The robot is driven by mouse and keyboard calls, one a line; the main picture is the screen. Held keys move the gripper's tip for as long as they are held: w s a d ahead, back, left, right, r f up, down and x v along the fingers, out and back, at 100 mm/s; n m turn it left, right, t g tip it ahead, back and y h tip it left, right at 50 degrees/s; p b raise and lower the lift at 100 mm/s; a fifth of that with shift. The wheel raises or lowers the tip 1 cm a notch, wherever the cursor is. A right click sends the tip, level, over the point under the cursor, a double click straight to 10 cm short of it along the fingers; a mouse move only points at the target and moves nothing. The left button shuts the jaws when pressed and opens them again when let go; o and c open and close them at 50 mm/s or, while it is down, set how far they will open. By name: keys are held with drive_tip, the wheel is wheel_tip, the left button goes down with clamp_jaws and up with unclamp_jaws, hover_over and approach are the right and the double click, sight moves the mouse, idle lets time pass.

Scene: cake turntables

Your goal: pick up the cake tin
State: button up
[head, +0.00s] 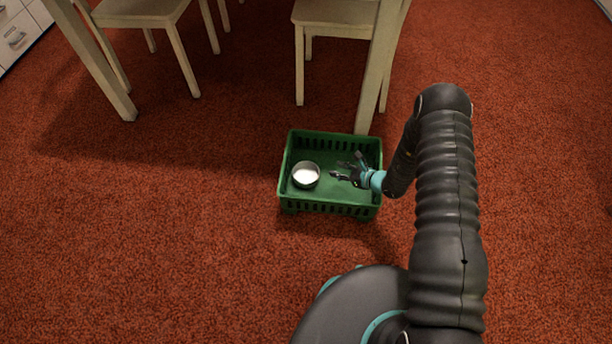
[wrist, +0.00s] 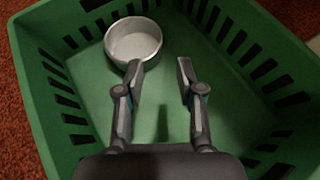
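The cake tin (head: 306,175) is a small round silver tin with a pale inside. It stands upright in the left part of a green crate (head: 330,208) on the floor. In the wrist view the tin (wrist: 133,40) is near the top, left of centre, ahead of the fingers. My gripper (head: 345,168) is open and empty over the crate, to the right of the tin. In the wrist view its fingertips (wrist: 159,72) are spread apart; the left one is close to the tin's near rim. I cannot tell whether it touches.
The crate's slotted walls (wrist: 62,95) surround the tin. A pale table leg (head: 375,75) stands right behind the crate. Chairs (head: 335,15) stand further back and drawers (head: 18,35) are at the far left. The red carpet (head: 150,240) is clear to the left and in front.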

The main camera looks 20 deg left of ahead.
drive_tip(key=b, duration=0.2)
approach(311, 164)
drive_tip(key=shift+w+a+f, duration=0.2)
drive_tip(key=shift+a+f, duration=0.25)
drive_tip(key=shift+a, duration=0.1)
drive_tip(key=shift+b+x, duration=0.75)
drive_tip(key=shift+x, duration=2.25)
drive_tip(key=shift+s, duration=0.1)
clamp_jaws()
